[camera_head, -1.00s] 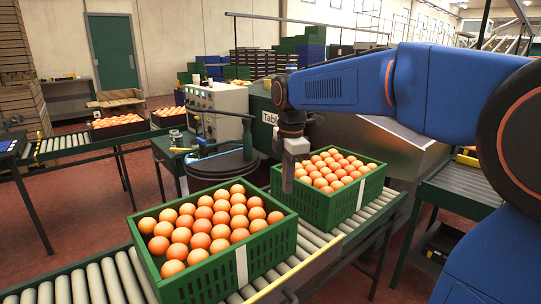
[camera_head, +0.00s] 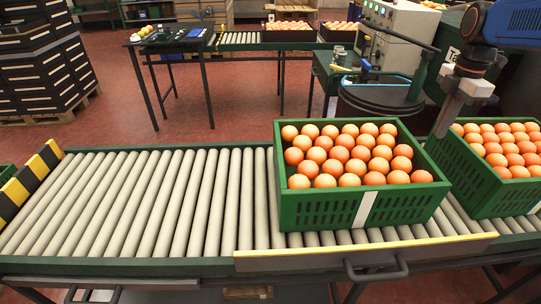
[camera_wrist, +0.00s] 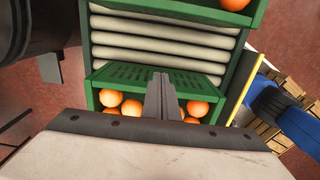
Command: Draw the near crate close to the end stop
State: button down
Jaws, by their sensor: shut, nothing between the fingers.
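The near crate (camera_head: 315,213) is green, full of oranges, and stands on the roller conveyor in the middle of the head view. The end stop (camera_head: 29,180), striped yellow and black, is at the conveyor's left end, with a long stretch of bare rollers between them. My gripper (camera_head: 441,132) is shut and empty, pointing down at the near crate's right side, between it and a second green crate (camera_head: 475,190). In the wrist view, my gripper's fingers (camera_wrist: 161,80) are together in front of a slotted green crate wall (camera_wrist: 190,83). Whether they touch it I cannot tell.
The bare rollers (camera_head: 130,200) left of the near crate are clear. A yellow-edged rail (camera_head: 365,250) with a handle runs along the conveyor's front. A control box (camera_head: 395,35) and a round dark stand (camera_head: 380,103) are behind the crates.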

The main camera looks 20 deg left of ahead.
aim_at(277, 150)
jog(key=f, duration=0.3)
jog(key=a+f, duration=0.1)
jog(key=f, duration=0.2)
jog(key=s+a+f, duration=0.1)
jog(key=f, duration=0.2)
jog(key=shift+a, duration=0.25)
jog(key=s+a, duration=0.5)
jog(key=a, duration=0.8)
jog(key=s+a, duration=0.6)
jog(key=a, duration=0.7)
jog(key=s+a, duration=0.5)
jog(key=a, duration=0.9)
jog(key=shift+s, duration=0.3)
dwell(0.5)
jog(key=shift+w+d, duration=0.25)
jog(key=shift+d, duration=0.35)
jog(key=shift+w+d, duration=0.2)
jog(key=shift+d, duration=0.35)
jog(key=shift+r, duration=6.05)
